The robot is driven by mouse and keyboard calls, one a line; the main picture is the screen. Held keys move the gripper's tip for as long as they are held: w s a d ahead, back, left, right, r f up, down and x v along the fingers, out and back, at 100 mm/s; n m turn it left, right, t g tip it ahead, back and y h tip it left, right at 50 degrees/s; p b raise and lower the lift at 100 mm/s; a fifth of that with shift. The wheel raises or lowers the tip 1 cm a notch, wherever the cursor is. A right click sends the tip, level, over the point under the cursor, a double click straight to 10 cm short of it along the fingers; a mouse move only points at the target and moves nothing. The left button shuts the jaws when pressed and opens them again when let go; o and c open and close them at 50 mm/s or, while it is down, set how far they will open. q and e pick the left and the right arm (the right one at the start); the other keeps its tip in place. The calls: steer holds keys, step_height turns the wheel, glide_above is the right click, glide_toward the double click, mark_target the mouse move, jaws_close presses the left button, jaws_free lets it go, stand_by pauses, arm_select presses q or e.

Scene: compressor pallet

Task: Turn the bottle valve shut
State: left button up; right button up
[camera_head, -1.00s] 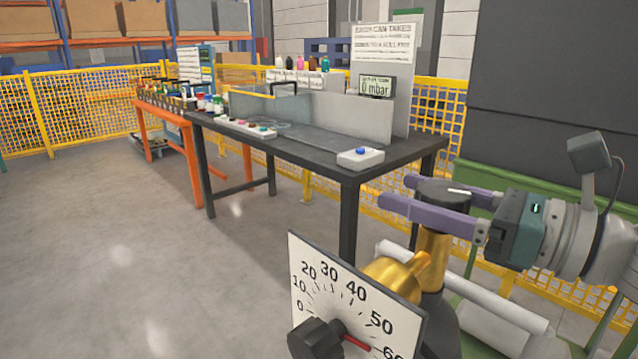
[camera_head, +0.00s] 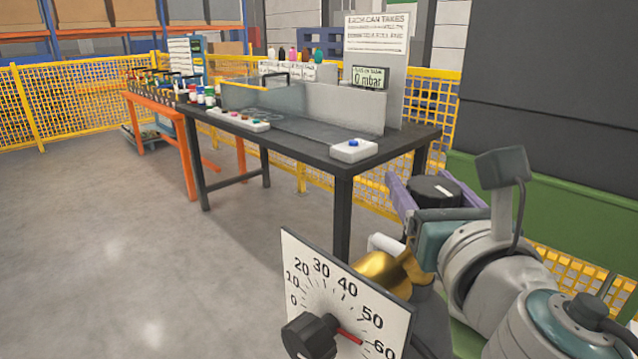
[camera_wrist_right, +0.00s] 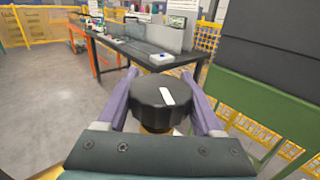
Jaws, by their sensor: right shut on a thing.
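The bottle valve has a round black knob (camera_head: 433,189) with a white mark on top, above a brass body (camera_head: 385,277). In the right wrist view the knob (camera_wrist_right: 160,102) sits between the two purple fingers, its white mark pointing nearly straight away from the wrist. My right gripper (camera_head: 425,190) is shut on the knob, one finger on each side. A black knob (camera_head: 310,337) sits at the dial's lower left. My left gripper is not in view.
A dark workbench (camera_head: 300,150) stands behind, with a white box with a blue button (camera_head: 353,150) at its near corner and a display (camera_head: 370,78) reading 0 mbar. Yellow mesh fencing (camera_head: 70,103) runs behind. Open floor lies at the left.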

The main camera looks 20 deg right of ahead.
steer(key=shift+d+m+g+h+b, duration=0.15)
steer(key=shift+m+g+h+b, duration=0.35)
steer(key=shift+m+h, duration=0.8)
steer(key=shift+s+h, duration=0.1)
steer(key=shift+h, duration=0.2)
steer(key=o, duration=1.4)
steer(key=shift+c, duration=0.2)
steer(key=shift+r, duration=0.1)
step_height(320, 180, up, 20)
steer(key=p, duration=1.2)
steer(key=shift+p, duration=0.4)
